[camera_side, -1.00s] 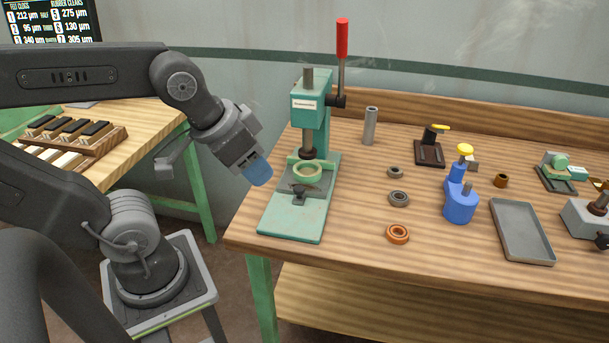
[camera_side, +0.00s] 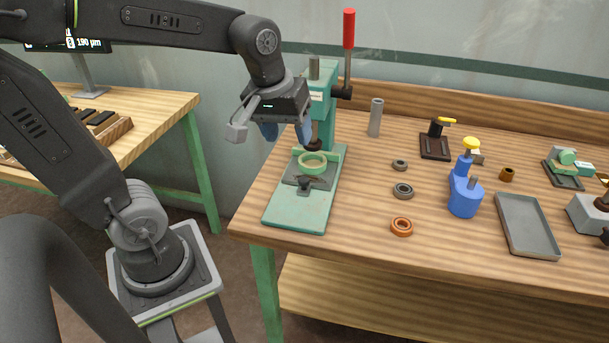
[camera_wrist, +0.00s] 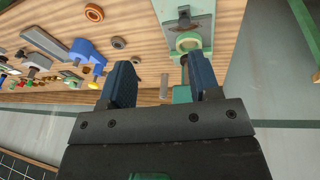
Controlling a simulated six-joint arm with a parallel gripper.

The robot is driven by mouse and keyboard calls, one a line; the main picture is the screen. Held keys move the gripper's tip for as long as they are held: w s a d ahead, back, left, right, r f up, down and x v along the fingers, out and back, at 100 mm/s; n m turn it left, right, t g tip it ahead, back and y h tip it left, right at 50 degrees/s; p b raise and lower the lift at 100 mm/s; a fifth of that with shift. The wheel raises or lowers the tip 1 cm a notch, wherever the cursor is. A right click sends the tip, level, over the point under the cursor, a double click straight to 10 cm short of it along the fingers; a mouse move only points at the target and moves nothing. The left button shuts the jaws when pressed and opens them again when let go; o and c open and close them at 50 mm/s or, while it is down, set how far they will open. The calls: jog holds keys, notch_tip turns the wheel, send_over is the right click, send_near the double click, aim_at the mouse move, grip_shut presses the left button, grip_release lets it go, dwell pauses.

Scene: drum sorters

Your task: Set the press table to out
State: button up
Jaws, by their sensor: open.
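The green arbor press stands at the left end of the wooden bench, with a red-handled lever (camera_side: 348,30) up. Its press table (camera_side: 310,181) is a grey sliding plate on the green base (camera_side: 297,212), with a dark knob (camera_side: 304,186) at its front. A pale green ring (camera_side: 313,162) sits on the plate, close to the ram. My gripper (camera_side: 288,132) is open and empty, in front of the press column and above the base's left side. In the wrist view my two blue fingers (camera_wrist: 162,85) are apart, with the press table (camera_wrist: 186,25) beyond them.
Several ring parts, including an orange one (camera_side: 401,226), lie right of the press. A grey cylinder (camera_side: 375,118), a blue device (camera_side: 464,193) and a grey tray (camera_side: 527,226) stand further right.

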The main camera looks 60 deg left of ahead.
aim_at(304, 179)
jog(key=w+a+f+n+g, duration=0.3)
jog(key=w+a+f+n, duration=0.3)
jog(key=w+a+n, duration=0.35)
jog(key=shift+n+h, duration=0.3)
jog(key=shift+n, duration=0.05)
jog(key=f, duration=0.9)
jog(key=s+f, duration=0.1)
jog(key=f, duration=0.4)
jog(key=shift+d, duration=0.35)
grip_shut()
